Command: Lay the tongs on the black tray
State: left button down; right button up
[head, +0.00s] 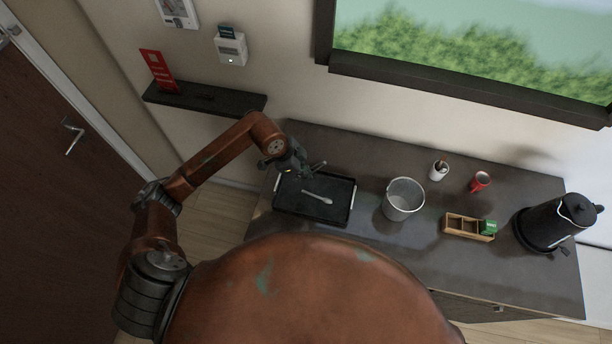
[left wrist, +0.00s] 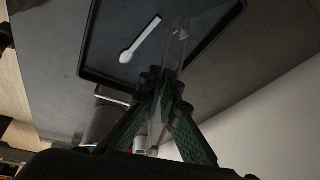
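The black tray (head: 290,206) lies on the left part of the counter, and its dark surface also shows in the left wrist view (left wrist: 100,50). A pale spoon-like utensil (head: 318,197) lies on it and shows in the left wrist view (left wrist: 140,40). My left gripper (head: 304,165) is above the tray's back edge. In the left wrist view its fingers (left wrist: 165,85) are closed around thin, metallic tongs (left wrist: 177,45), whose two arms extend over the tray. The tongs also show as a small pale shape in the head view (head: 319,166). My right gripper is out of view.
A metal bucket (head: 403,200) stands just right of the tray. Farther right are a white cup (head: 438,171), a red mug (head: 480,181), a wooden box (head: 460,226) and a black kettle (head: 545,225). A dark wall shelf (head: 215,99) is at back left.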

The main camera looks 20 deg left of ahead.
pick_arm(q)
jog(key=shift+w+f, duration=0.2)
jog(key=shift+f, duration=0.05)
jog(key=shift+f+p, duration=0.55)
jog(key=shift+f, duration=1.05)
jog(key=shift+f, duration=0.1)
jog(key=c, duration=2.2)
grip_release()
jog(key=shift+o, duration=0.2)
jog(key=b+v, duration=0.1)
jog(key=v, duration=1.1)
jog(key=shift+w, duration=0.1)
